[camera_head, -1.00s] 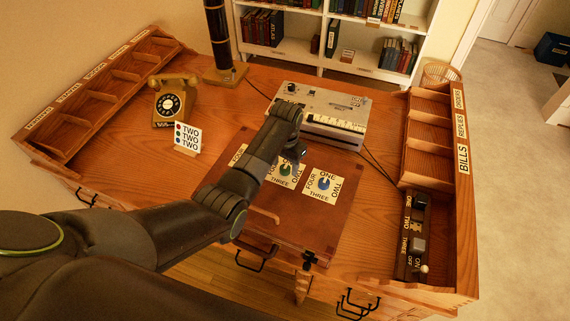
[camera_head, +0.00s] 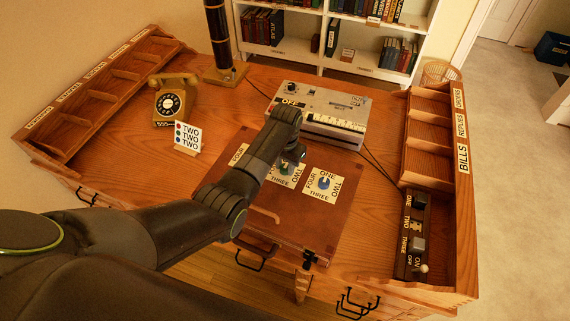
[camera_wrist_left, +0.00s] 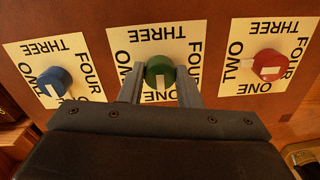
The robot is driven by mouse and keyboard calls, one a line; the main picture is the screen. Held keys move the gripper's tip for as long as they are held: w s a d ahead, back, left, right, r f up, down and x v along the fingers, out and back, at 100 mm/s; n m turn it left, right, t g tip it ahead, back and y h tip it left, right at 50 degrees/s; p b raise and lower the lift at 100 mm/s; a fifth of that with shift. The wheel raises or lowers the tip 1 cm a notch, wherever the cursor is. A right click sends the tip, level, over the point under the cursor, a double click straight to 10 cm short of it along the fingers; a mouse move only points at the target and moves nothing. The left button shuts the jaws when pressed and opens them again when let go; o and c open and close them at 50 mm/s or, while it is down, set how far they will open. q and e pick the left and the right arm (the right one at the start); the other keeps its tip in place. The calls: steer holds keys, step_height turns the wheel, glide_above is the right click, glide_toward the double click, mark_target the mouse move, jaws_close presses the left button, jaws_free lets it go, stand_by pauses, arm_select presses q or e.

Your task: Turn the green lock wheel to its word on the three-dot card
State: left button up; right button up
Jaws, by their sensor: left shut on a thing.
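The green lock wheel (camera_head: 285,169) sits between the red and blue wheels on a brown case. It also shows in the left wrist view (camera_wrist_left: 160,72), its white mark toward the bottom of the picture, on the side of the word ONE. My left gripper (camera_wrist_left: 160,84) is shut on the green wheel, one finger on each side. In the head view my left gripper (camera_head: 291,158) partly hides the wheel's plate. The three-dot card (camera_head: 187,137) stands on the desk at the left and reads TWO beside each dot. My right gripper is not in view.
The blue wheel (camera_head: 324,183) and red wheel (camera_wrist_left: 268,65) flank the green one. A pale machine with keys (camera_head: 320,113) stands behind the case (camera_head: 265,218). A yellow telephone (camera_head: 172,100) is at the left. Wooden pigeonholes line both desk sides.

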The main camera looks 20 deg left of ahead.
arm_select(q)
steer(key=shift+r, duration=0.1)
steer(key=shift+r+m+p, duration=0.1)
steer(key=shift+m+p, duration=0.65)
steer(key=shift+m, duration=0.15)
steer(key=m+p, duration=0.1)
steer(key=m, duration=0.1)
steer(key=shift+m+p, duration=0.3)
steer(key=m+p, duration=0.1)
steer(key=m, duration=0.1)
steer(key=shift+m, duration=0.4)
steer(key=m+p, duration=0.1)
steer(key=m, duration=0.2)
steer(key=shift+m, duration=0.3)
steer(key=m+p, duration=0.1)
steer(key=m, duration=0.2)
steer(key=shift+w+m, duration=0.1)
steer(key=shift+m, duration=1.7)
